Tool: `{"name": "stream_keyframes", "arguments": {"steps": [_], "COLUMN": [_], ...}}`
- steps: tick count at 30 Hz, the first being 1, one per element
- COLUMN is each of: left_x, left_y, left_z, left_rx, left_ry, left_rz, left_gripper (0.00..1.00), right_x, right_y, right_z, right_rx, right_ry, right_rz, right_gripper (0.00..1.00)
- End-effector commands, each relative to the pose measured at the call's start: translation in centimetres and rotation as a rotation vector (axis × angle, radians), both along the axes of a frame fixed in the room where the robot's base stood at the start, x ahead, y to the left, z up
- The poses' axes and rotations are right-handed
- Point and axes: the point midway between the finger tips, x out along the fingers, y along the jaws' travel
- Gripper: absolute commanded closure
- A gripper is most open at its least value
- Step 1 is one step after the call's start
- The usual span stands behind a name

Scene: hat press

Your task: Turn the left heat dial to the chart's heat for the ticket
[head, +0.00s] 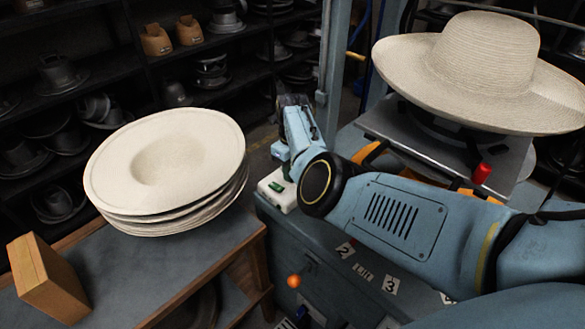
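A blue-grey arm, my right one, comes in from the right and crosses over the press cabinet (300,236). Its far end, with the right gripper (290,101), is small and dark, and its fingers cannot be made out. I cannot make out a heat dial, and the arm covers part of the cabinet. No chart or ticket can be identified. My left gripper is not in view.
A wide-brimmed straw hat (480,62) sits on the press at the upper right, near a red knob (482,173). Stacked pale hats (165,165) and a wooden block (47,280) are on the left table. An orange ball knob (294,281) is at the cabinet's front.

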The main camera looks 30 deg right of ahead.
Motion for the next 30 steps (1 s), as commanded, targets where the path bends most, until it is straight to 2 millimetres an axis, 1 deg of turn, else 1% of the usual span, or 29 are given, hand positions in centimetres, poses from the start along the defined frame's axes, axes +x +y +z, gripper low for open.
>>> {"name": "stream_keyframes", "arguments": {"steps": [7,20,21,25,30], "left_x": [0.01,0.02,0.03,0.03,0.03], "left_y": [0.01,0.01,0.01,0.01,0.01], "left_z": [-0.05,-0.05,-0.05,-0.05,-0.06], "left_rx": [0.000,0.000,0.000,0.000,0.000], "left_ry": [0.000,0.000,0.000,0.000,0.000], "left_rz": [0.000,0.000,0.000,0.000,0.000], "left_gripper": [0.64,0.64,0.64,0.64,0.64], "right_x": [0.03,0.04,0.04,0.02,0.02], "right_y": [-0.04,-0.05,-0.05,-0.03,-0.01], "right_z": [0.11,0.13,0.13,0.10,0.05], "right_rx": [-0.002,-0.002,-0.003,-0.002,-0.001], "right_ry": [-0.001,-0.001,-0.001,-0.001,0.000], "right_rz": [-0.051,-0.056,-0.056,-0.056,-0.056], "right_gripper": [0.92,0.92,0.64,0.47,0.47]}}
